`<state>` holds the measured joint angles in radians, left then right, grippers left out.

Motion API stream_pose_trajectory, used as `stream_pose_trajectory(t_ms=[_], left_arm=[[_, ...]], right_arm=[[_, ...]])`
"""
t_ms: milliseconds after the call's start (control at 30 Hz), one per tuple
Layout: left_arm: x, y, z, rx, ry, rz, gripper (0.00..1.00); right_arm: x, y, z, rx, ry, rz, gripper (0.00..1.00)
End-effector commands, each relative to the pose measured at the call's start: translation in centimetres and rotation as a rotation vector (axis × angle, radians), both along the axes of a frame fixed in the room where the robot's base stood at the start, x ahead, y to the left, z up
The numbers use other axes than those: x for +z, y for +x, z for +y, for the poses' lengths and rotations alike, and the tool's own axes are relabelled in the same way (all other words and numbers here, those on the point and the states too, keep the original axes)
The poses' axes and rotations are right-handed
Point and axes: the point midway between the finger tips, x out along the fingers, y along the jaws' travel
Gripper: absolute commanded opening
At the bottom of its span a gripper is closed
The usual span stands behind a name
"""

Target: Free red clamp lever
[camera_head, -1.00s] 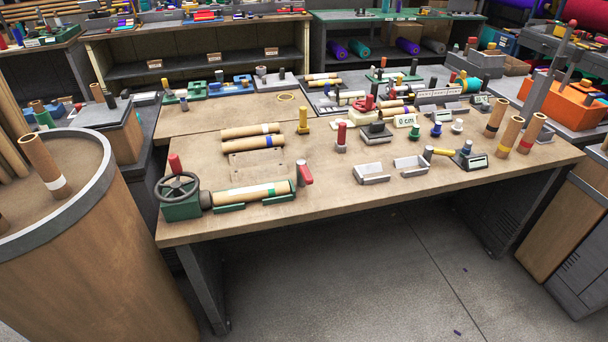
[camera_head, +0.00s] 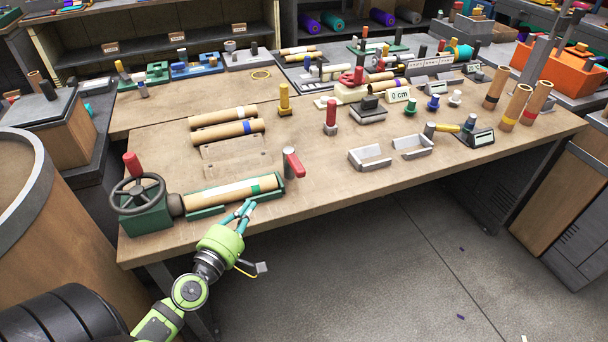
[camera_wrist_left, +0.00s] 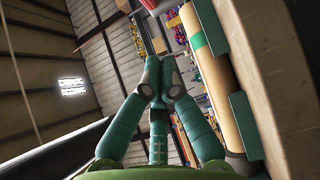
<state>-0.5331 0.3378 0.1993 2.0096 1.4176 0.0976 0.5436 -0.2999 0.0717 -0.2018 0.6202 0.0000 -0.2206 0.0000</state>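The red clamp lever (camera_head: 295,165) sits on a short grey post at the table's front edge, its arm slanting down to the right. Left of it, a cardboard roll (camera_head: 208,194) with a pale wrap and a green band lies in a green cradle (camera_head: 206,210). A green block with a dark handwheel (camera_head: 138,194) stands at the roll's left end. My left gripper (camera_head: 249,206) is at the table edge, below and left of the lever, apart from it. Its teal fingers meet at the tips in the left wrist view (camera_wrist_left: 159,76), with nothing between them. My right gripper is out of view.
Two cardboard rolls (camera_head: 227,130) lie behind the cradle. A red-topped post (camera_head: 331,116) and a yellow post (camera_head: 284,99) stand farther back. Two grey trays (camera_head: 369,158) lie to the right.

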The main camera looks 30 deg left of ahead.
Motion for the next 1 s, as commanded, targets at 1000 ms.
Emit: stream_pose_trajectory(t_ms=[1000], left_arm=[[0.2,13.0,-1.3,0.001,-0.003,-0.004,0.0]], right_arm=[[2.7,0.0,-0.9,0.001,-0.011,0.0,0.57]])
